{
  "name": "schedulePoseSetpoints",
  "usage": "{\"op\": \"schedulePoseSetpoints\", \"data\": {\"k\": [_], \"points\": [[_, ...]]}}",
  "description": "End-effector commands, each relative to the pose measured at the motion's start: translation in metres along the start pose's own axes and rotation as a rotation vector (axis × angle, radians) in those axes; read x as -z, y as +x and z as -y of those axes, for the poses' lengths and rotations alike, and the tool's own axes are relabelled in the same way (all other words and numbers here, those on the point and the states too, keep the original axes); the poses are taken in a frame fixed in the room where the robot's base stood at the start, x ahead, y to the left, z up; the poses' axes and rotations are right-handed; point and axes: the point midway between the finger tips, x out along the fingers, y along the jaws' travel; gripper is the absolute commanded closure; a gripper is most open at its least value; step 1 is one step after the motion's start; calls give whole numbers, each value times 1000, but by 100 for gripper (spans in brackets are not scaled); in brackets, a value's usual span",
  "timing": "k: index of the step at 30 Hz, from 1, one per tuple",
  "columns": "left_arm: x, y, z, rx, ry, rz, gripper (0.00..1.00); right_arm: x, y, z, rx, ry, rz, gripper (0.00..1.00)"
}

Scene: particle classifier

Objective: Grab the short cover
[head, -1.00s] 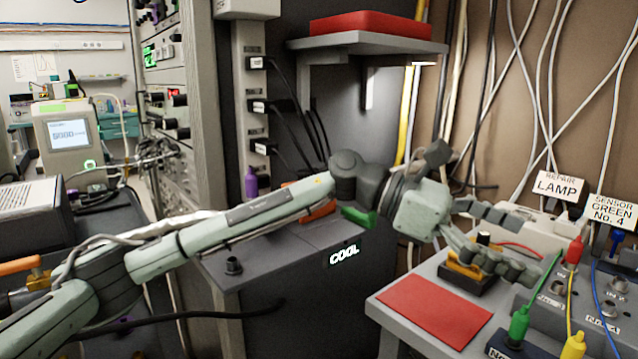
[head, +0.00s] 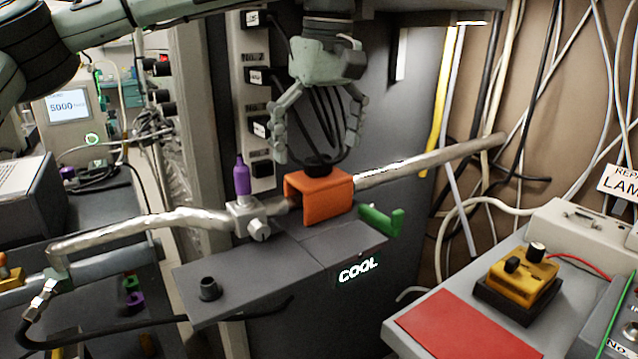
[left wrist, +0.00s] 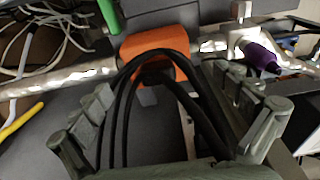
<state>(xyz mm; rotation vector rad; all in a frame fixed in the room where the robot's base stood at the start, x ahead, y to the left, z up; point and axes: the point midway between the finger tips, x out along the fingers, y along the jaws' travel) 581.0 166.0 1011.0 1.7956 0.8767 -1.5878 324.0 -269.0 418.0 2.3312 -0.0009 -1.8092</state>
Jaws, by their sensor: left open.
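An orange cover (head: 328,200) with a black knob on top sits over the silver pipe on the dark cabinet in the head view; I take it to be the short cover. It also shows at the top of the left wrist view (left wrist: 150,45), partly behind black cables. My left gripper (head: 317,148) points down above the cover, its fingers spread wide to either side of the knob. It is open and empty. In the left wrist view its fingers (left wrist: 166,85) stand on both sides of the cables. My right gripper is not in view.
A silver pipe (head: 430,162) runs out on both sides of the cover. A purple-handled valve (head: 241,178) stands left of it and a green handle (head: 382,220) right. Black cables (left wrist: 125,95) hang close to my fingers. A grey table with a red mat (head: 452,325) is at right.

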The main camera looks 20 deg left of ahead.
Motion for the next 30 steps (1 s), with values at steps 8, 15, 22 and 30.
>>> {"op": "schedulePoseSetpoints", "data": {"k": [8,15,22,30], "points": [[-1,37,-1,0,-1,1,0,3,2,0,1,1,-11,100],[-1,40,-1,-1,-1,1,0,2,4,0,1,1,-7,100],[-1,40,-1,-1,-1,2,25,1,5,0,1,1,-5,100],[-1,40,-2,-2,-1,1,54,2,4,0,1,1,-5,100]]}}
